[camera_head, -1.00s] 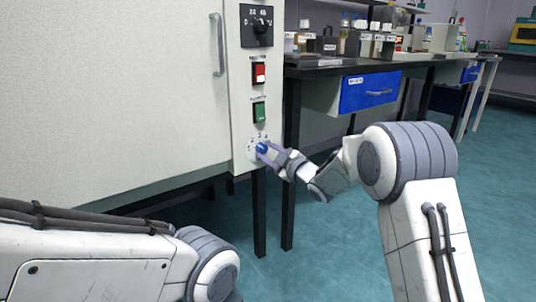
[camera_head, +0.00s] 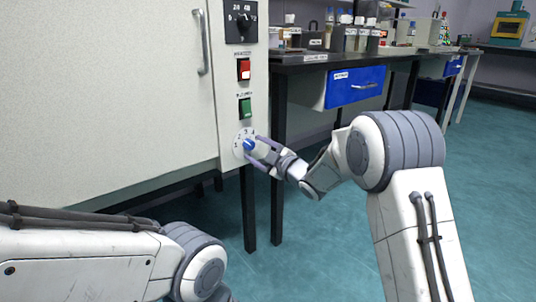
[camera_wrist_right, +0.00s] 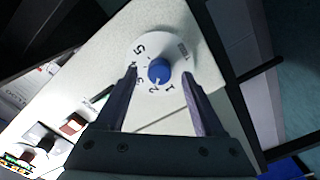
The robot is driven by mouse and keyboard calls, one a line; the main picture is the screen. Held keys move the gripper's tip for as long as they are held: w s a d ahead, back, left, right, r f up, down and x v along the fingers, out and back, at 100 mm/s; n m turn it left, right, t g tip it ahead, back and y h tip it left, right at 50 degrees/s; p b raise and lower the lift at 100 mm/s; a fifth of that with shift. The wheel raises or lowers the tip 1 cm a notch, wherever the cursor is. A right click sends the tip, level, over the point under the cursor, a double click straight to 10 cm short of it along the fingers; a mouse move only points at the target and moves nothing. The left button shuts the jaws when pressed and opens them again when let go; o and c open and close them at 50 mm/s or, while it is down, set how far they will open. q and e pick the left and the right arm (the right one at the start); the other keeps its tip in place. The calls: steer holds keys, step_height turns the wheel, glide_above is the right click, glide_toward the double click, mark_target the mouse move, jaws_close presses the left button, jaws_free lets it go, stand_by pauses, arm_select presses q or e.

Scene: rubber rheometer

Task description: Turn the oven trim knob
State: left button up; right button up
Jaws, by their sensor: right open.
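The blue oven trim knob (camera_head: 248,144) sits on a round white dial (camera_head: 239,146) with numbers, low on the oven's front panel. In the right wrist view, the knob (camera_wrist_right: 159,71) is in the middle of the dial (camera_wrist_right: 150,45), whose printed numbers include 1, 2 and 5. My right gripper (camera_head: 254,148) is open at the knob. In the right wrist view its two fingers (camera_wrist_right: 159,74) point at the panel on either side of the knob, with a visible gap on both sides. My left gripper is out of view.
Above the dial are a green switch (camera_head: 245,107), a red switch (camera_head: 243,69) and a black dial (camera_head: 240,22). The oven door (camera_head: 110,90) with its handle fills the left. A black bench (camera_head: 310,64) with a blue drawer (camera_head: 354,87) stands to the right.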

steer(key=p+v, duration=0.3)
steer(key=v, duration=0.6)
